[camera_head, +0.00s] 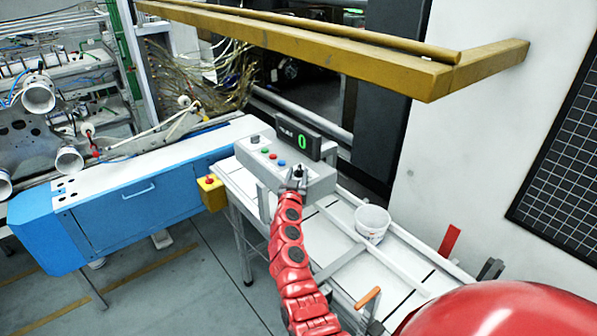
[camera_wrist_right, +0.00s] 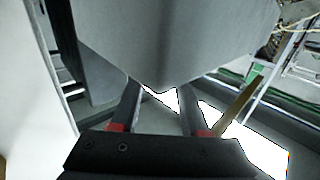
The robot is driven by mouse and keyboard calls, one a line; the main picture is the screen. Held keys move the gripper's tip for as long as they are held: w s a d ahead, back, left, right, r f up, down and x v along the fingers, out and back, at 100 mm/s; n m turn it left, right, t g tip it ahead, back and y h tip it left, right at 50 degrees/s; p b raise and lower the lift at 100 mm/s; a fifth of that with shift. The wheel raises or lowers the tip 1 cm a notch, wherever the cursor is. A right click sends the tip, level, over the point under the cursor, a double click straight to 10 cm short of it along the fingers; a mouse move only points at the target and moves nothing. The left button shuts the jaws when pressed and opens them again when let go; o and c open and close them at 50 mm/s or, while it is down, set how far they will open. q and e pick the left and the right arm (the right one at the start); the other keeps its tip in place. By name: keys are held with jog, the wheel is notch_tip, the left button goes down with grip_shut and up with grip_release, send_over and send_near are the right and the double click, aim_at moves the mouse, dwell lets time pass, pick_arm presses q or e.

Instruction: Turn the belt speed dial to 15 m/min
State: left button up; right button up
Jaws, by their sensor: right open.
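The grey control box (camera_head: 312,178) stands on the conveyor frame, with a row of coloured buttons (camera_head: 273,156) on its top. A dark knob (camera_head: 255,139), which looks like the dial, sits at the left end of the box top; its pointer is too small to read. The black display (camera_head: 297,138) behind reads a green 0. My right gripper (camera_head: 297,176) is at the right front part of the box, apart from the knob. In the right wrist view its fingers (camera_wrist_right: 158,100) are spread and empty below a large grey body. My left gripper is not in view.
A yellow box with a red button (camera_head: 210,183) hangs left of the control box. A white bucket (camera_head: 372,222) stands on the conveyor (camera_head: 345,258) to the right. A yellow beam (camera_head: 330,48) crosses above. A blue cabinet (camera_head: 125,210) stands at left.

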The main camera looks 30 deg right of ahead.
jog(key=shift+x, duration=0.8)
grip_shut()
